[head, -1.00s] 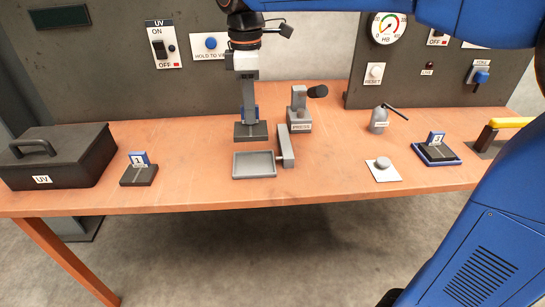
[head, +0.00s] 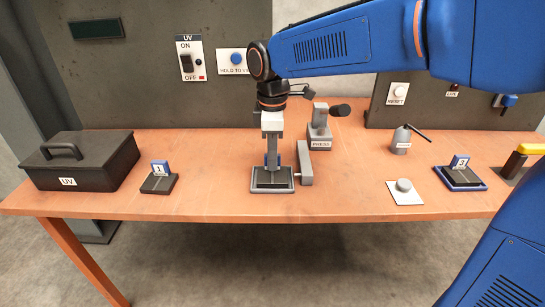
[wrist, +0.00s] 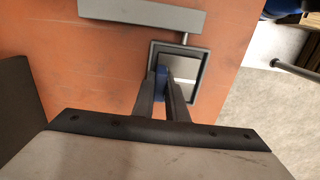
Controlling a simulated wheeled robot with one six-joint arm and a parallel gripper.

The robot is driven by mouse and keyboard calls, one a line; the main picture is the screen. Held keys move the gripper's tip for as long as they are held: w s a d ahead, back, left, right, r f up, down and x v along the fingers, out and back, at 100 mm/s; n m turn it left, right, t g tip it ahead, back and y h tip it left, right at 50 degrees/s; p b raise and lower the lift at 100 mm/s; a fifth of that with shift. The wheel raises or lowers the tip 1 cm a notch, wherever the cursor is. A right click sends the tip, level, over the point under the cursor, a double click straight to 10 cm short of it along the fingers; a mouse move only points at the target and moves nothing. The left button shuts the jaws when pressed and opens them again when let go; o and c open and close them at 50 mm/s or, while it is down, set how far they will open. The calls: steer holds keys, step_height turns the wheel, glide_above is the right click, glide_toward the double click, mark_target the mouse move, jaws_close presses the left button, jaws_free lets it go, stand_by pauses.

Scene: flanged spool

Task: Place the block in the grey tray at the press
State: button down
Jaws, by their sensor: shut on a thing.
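The held block (head: 272,181) is a flat dark plate with a blue upright tab. My gripper (head: 272,160) points straight down and is shut on the tab, which also shows between the fingers in the wrist view (wrist: 161,77). The block lies within the outline of the grey tray (head: 272,192), whose rim surrounds it. I cannot tell whether the block touches the tray floor. The tray also shows in the wrist view (wrist: 204,62). The grey press (head: 320,130) stands behind and to the right of the tray.
A grey bar (head: 305,166) stands close at the tray's right. A block marked 1 (head: 158,183) and a black UV box (head: 80,163) are at left. At right are a round grey knob (head: 404,187), a small canister (head: 401,140) and another tabbed block (head: 461,175) on a blue tray.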

steer(key=shift+f, duration=0.1)
steer(key=c, duration=1.8)
jaws_free()
steer(key=shift+o, duration=0.2)
step_height(320, 180, up, 12)
